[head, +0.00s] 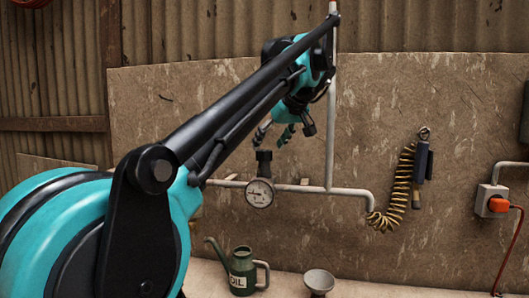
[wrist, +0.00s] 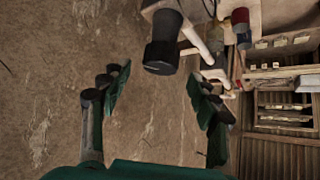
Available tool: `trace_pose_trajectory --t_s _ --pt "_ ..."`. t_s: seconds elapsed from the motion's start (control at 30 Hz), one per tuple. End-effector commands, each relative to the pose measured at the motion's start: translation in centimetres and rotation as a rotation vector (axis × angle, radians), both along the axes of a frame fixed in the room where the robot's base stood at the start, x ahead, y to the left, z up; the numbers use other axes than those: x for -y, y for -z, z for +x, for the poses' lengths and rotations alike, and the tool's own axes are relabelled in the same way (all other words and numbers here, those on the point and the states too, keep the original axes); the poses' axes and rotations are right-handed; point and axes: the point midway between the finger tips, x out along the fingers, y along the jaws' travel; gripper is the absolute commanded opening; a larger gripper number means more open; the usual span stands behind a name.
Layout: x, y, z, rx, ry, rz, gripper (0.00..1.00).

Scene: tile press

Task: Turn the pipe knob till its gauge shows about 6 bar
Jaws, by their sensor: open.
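The black pipe knob (head: 263,161) stands upright on the white pipe (head: 228,184), just above the round white-faced gauge (head: 260,193). The gauge has a dark needle, but its figures are too small to read. My gripper (head: 274,137) is open and empty, a little above the knob in the head view. In the wrist view the knob (wrist: 162,43) is a dark cylinder beyond the fingertips of my gripper (wrist: 155,82), roughly between the two fingers and apart from them. The gauge face cannot be made out in the wrist view.
A green oil can (head: 242,271) and a small grey funnel (head: 319,281) stand on the bench below. A vertical pipe (head: 331,120) rises right of the knob. A coiled yellow hose (head: 402,190) and a wall socket with orange plug (head: 492,202) are farther right.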

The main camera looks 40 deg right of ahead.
Motion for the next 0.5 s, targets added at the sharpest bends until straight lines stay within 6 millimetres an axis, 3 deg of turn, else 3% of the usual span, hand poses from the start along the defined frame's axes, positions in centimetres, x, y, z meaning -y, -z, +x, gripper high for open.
trace_pose_trajectory --t_s 0.2,0.5 --pt "0.1 2.3 2.3 0.000 -0.003 0.000 0.61" --pt "0.3 3.2 3.2 0.000 0.000 0.000 0.61"
